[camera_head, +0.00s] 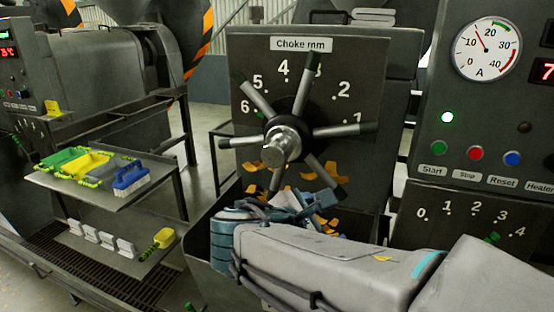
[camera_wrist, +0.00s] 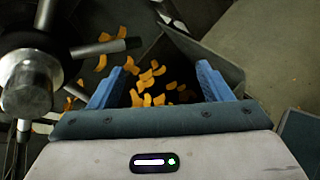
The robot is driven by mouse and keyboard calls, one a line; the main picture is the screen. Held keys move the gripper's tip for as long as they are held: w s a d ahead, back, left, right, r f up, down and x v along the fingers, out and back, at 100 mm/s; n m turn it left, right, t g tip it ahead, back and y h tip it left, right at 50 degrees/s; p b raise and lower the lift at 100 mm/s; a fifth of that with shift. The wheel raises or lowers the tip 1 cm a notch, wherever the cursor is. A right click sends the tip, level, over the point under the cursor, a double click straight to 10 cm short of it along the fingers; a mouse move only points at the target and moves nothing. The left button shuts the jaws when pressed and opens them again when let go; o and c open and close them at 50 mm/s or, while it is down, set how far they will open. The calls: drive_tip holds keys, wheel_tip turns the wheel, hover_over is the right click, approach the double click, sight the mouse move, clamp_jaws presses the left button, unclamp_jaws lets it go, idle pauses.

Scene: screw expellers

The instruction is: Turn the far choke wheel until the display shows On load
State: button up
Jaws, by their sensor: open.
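A choke wheel (camera_head: 284,140) with a metal hub and several dark-tipped spokes stands before a panel marked "Choke mm", numbered around the wheel. I cannot tell whether this is the far one. Its hub (camera_wrist: 28,85) and a spoke (camera_wrist: 105,47) show at the left in the wrist view. My gripper (camera_head: 308,203) is below the hub, near the lower spokes. In the wrist view my gripper (camera_wrist: 160,70) has its blue fingers wide apart, with nothing between them and the spoke outside them. A red display (camera_head: 547,72) is cut off at the right edge; no "On load" text is readable.
Orange flakes (camera_wrist: 150,78) lie below the gripper, beside a metal wall. A shelf (camera_head: 105,197) with brushes and trays stands left, by another machine (camera_head: 90,85).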

sight(272, 158)
drive_tip(key=w+a+r+n+t+y+b, duration=0.1)
drive_tip(key=a+r+n+t, duration=0.25)
drive_tip(key=a, duration=0.25)
drive_tip(key=w+a+r+n+t+y, duration=0.1)
drive_tip(key=a+r+n+t, duration=0.2)
drive_tip(key=a+n, duration=0.3)
drive_tip(key=shift+m+t, duration=0.25)
drive_tip(key=shift+m, duration=0.1)
drive_tip(key=x, duration=0.4)
drive_tip(key=p+x, duration=0.1)
drive_tip(key=x, duration=0.3)
drive_tip(key=a+p+x, duration=0.1)
drive_tip(key=x, duration=0.4)
drive_tip(key=shift+w+f, duration=0.2)
drive_tip(key=shift+w, duration=0.05)
drive_tip(key=c, duration=1.4)
drive_tip(key=shift+f, duration=0.1)
